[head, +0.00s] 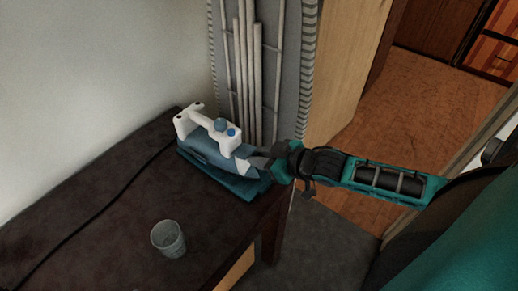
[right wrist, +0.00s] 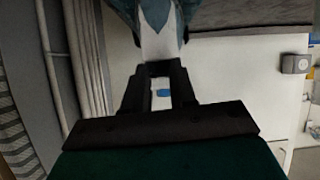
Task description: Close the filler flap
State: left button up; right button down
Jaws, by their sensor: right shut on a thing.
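A blue and white steam iron (head: 212,148) sits on a blue base (head: 232,183) near the right end of the dark table. It has a white handle and a blue knob on top. My right gripper (head: 262,163) is at the iron's front end, its jaws shut on that end. In the right wrist view the fingers (right wrist: 160,85) meet the white and blue front of the iron (right wrist: 160,38), with a small blue patch showing between them. The filler flap cannot be made out clearly, and the gripper covers part of the front. My left gripper is not in view.
A grey cup (head: 168,239) stands on the dark table (head: 100,215) near its front edge. A black cord crosses the table at the left. An ironing board with grey legs (head: 257,80) leans behind the iron.

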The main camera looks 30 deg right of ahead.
jog(key=shift+s+f, duration=0.15)
jog(key=shift+f, duration=0.4)
jog(key=shift+s+f, duration=0.15)
jog(key=shift+f, duration=0.6)
jog(key=c, duration=1.4)
grip_release()
jog(key=o, duration=0.5)
jog(key=shift+w+r, duration=0.1)
jog(key=shift+r, duration=0.05)
jog(key=shift+r+p, duration=0.1)
jog(key=shift+p, duration=0.2)
jog(key=v, duration=1.3)
jog(key=shift+w, duration=0.1)
